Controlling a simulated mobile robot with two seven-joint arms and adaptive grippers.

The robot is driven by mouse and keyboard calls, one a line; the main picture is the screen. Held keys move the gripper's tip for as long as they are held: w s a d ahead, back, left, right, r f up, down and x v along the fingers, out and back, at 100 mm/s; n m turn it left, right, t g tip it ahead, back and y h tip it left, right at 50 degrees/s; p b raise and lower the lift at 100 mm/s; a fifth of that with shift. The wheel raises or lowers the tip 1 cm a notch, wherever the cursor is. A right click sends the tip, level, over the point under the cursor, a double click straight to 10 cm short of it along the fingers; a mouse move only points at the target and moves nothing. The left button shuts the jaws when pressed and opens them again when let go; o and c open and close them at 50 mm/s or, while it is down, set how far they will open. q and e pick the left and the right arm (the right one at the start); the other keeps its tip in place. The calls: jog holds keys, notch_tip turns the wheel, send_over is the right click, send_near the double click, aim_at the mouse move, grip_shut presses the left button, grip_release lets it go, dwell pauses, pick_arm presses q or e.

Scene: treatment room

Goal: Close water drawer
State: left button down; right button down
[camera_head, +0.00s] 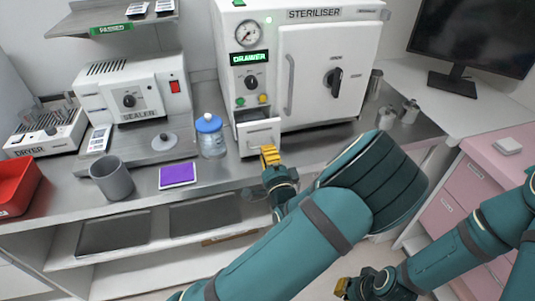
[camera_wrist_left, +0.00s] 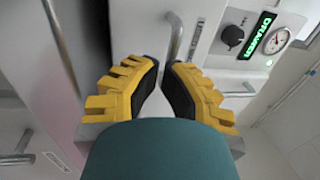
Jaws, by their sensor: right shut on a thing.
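The water drawer (camera_head: 259,138) is the small light-grey drawer low on the steriliser (camera_head: 328,70), below its control panel. In the head view it stands out from the steriliser's front, partly open. My left gripper (camera_head: 269,156) is just in front of the drawer's lower edge. In the left wrist view, my left gripper (camera_wrist_left: 164,72) has a gap between its yellow fingers with nothing visible between them. A bar handle (camera_wrist_left: 175,38) lies just beyond the tips; contact cannot be told. My right gripper (camera_head: 344,287) is low near the bottom edge, shut; what it holds cannot be made out.
The panel's green display (camera_head: 249,58) reads DRAWER. A blue-capped bottle (camera_head: 211,136) stands left of the drawer, with a purple pad (camera_head: 178,175) and grey cup (camera_head: 112,179) further left. Small metal containers (camera_head: 409,111) stand to the right. Shelves (camera_head: 112,232) lie below the counter.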

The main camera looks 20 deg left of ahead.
aim_at(263, 143)
pick_arm(q)
jog(key=x, duration=0.4)
jog(key=f+x, duration=0.1)
jog(key=x, duration=0.2)
jog(key=shift+w+f, duration=0.1)
jog(key=shift+w, duration=0.05)
